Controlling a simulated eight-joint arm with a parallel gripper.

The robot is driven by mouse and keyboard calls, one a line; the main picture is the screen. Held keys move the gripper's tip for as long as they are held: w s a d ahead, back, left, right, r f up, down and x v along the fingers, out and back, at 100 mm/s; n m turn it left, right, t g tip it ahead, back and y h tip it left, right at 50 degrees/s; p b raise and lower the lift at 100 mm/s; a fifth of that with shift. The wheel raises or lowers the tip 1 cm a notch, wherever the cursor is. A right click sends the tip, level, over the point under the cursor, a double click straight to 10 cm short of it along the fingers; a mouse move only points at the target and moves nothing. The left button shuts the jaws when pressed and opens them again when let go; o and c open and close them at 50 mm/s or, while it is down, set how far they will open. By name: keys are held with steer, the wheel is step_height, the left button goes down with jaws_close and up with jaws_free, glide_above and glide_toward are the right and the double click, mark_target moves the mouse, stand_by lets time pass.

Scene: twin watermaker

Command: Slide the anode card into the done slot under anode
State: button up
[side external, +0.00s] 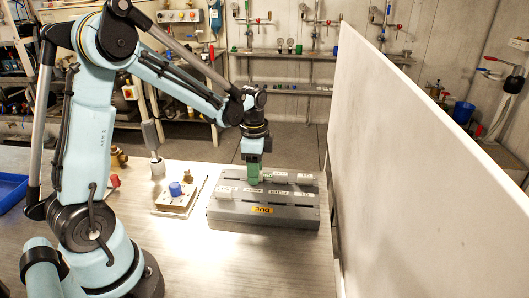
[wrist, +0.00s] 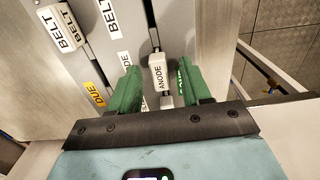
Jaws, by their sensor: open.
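My gripper (wrist: 160,84) is open, with its two green fingers on either side of the white anode card (wrist: 157,74). The card's label reads ANODE, and gaps show between it and the fingers. In the side external view my gripper (side external: 253,173) points down over the grey slotted rack (side external: 263,218), close to its top. The rack has a yellow DUE label (wrist: 95,94). A green label (wrist: 181,77), partly hidden by the right finger, shows beside the card. The lower part of the card is in its slot. I cannot make out the done slot under anode.
A BELT card (wrist: 62,27) stands in the rack, with other printed labels nearby. A small plate with a blue knob (side external: 175,189) sits left of the rack. A tall white panel (side external: 410,150) stands to the right. A blue tray (side external: 10,190) lies at far left. The front bench is clear.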

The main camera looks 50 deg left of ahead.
steer(key=shift+r, duration=0.1)
step_height(320, 180, up, 12)
stand_by(0.5)
steer(key=s+d+f+n+t, duration=0.2)
steer(key=s+d+n+t, duration=0.5)
steer(key=s+d+n, duration=0.2)
steer(key=shift+s+d+f, duration=0.2)
steer(key=shift+d+f, duration=0.05)
steer(key=shift+d, duration=0.15)
